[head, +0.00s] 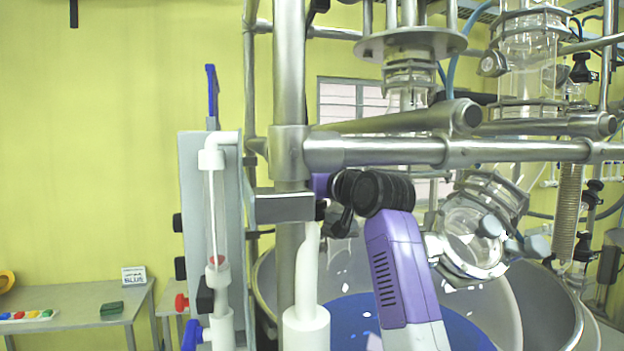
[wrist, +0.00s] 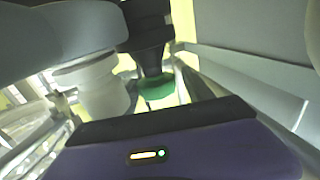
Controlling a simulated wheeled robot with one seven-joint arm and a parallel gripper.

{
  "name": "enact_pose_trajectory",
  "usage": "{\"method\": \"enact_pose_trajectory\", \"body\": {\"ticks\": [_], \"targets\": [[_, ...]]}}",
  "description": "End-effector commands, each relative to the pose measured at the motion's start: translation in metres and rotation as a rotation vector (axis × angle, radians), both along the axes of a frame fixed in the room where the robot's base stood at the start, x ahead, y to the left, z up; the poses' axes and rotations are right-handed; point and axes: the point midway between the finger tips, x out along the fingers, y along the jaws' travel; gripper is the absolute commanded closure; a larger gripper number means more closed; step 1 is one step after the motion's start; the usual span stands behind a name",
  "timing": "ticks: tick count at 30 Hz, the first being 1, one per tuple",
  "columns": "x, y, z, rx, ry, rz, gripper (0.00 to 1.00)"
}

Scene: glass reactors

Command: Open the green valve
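The green valve (wrist: 158,88) shows in the wrist view as a green knob under a dark stem, just beyond the dark front edge of my gripper. I cannot tell whether they touch. The purple body of my gripper (wrist: 165,150) fills the bottom of that view, with a small lit indicator; its fingertips do not show clearly. In the head view my purple and white arm (head: 397,275) reaches up and left, and its end is mostly hidden behind a steel post (head: 288,80). I cannot make out the green valve in the head view.
A white cylindrical fitting (wrist: 98,88) is left of the green valve. In the head view, a grey panel (head: 193,205) carries a white pipe, a red knob (head: 182,302) and a blue handle (head: 191,335). A horizontal steel bar (head: 385,151) crosses above my arm.

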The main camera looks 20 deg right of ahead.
Motion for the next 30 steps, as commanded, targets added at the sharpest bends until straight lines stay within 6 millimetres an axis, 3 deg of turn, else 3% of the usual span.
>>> {"method": "enact_pose_trajectory", "body": {"ticks": [5, 21, 30], "targets": [[0.0013, 0.0019, -0.0034, 0.000, 0.007, -0.023, 0.40], [0.0011, -0.0017, -0.0024, 0.002, 0.005, -0.337, 0.40], [0.0005, -0.0033, -0.0017, 0.003, 0.003, -0.357, 0.40]]}}
